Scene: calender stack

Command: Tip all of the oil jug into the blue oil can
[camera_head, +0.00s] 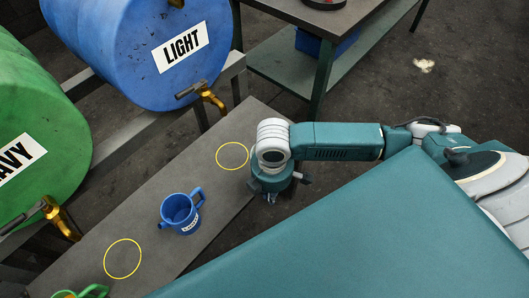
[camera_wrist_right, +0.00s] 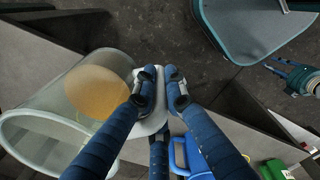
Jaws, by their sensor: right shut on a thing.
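The blue oil can (camera_head: 181,213) stands upright and open on the grey bench in the head view. Its blue body also shows beyond my fingers in the right wrist view (camera_wrist_right: 194,158). My right gripper (camera_wrist_right: 160,78) is shut on the pale, see-through oil jug (camera_wrist_right: 40,108), at its handle. Amber oil (camera_wrist_right: 98,92) shows inside the jug. In the head view my right gripper (camera_head: 272,190) is at the bench's right edge, apart from the can; the jug is hidden there. What looks like my left gripper (camera_wrist_right: 292,76) shows small in the right wrist view, its jaws unclear.
Two yellow rings (camera_head: 232,142) (camera_head: 122,239) mark the bench (camera_head: 205,170). A green can (camera_head: 88,291) stands at the near left. The LIGHT drum (camera_head: 135,55) and green drum (camera_head: 50,120) have brass taps (camera_head: 212,98) (camera_head: 60,222) by the bench.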

